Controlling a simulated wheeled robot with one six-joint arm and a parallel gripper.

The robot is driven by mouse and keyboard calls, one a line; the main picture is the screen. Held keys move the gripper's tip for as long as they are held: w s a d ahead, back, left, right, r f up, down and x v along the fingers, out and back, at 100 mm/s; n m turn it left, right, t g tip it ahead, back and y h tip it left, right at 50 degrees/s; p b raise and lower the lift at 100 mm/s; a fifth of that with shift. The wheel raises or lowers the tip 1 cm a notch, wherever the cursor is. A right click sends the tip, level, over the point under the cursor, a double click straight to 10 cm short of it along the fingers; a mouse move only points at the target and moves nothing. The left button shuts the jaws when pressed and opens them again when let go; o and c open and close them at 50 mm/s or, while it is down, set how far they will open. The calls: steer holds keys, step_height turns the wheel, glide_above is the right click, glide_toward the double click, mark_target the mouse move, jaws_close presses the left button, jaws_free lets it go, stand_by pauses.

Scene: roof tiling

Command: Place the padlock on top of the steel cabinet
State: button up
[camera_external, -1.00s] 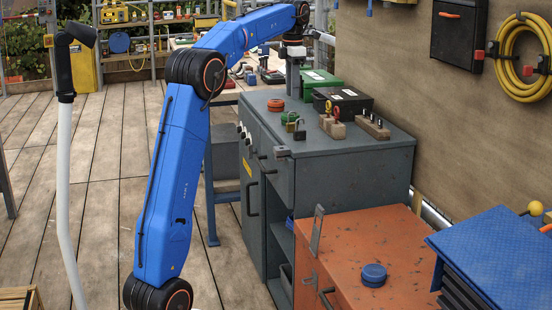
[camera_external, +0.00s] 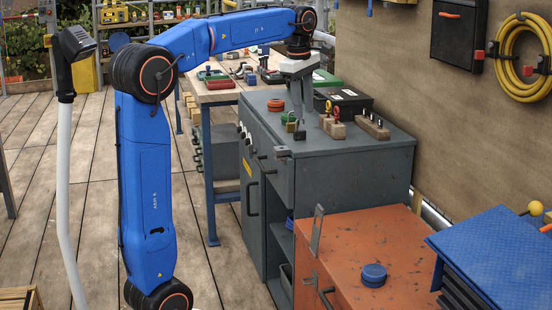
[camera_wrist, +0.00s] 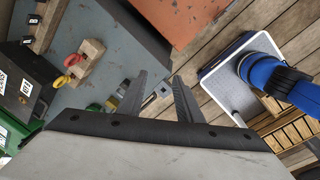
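My gripper (camera_external: 303,110) points down over the cabinet top, close to the green item and the wooden blocks. In the wrist view its two fingers (camera_wrist: 160,78) are apart, with nothing held between them.
A lower orange cabinet (camera_external: 365,245) carries a blue round item (camera_external: 373,275) and has free room.

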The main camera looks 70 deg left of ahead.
steer(key=s+d+f+m+t, duration=0.1)
steer(key=s+d+f+m, duration=0.15)
steer(key=d, duration=0.25)
steer(key=s+d+f+m, duration=0.1)
steer(key=s+d+m, duration=0.2)
steer(key=d+m, duration=0.15)
steer(key=s+d+f+m+t, duration=0.2)
steer(key=s+d+f+m, duration=1.5)
steer(key=s+f+m, duration=0.1)
steer(key=shift+s+d+f+t+h, duration=0.3)
steer(key=shift+s+f, duration=0.5)
steer(key=shift+s, duration=0.15)
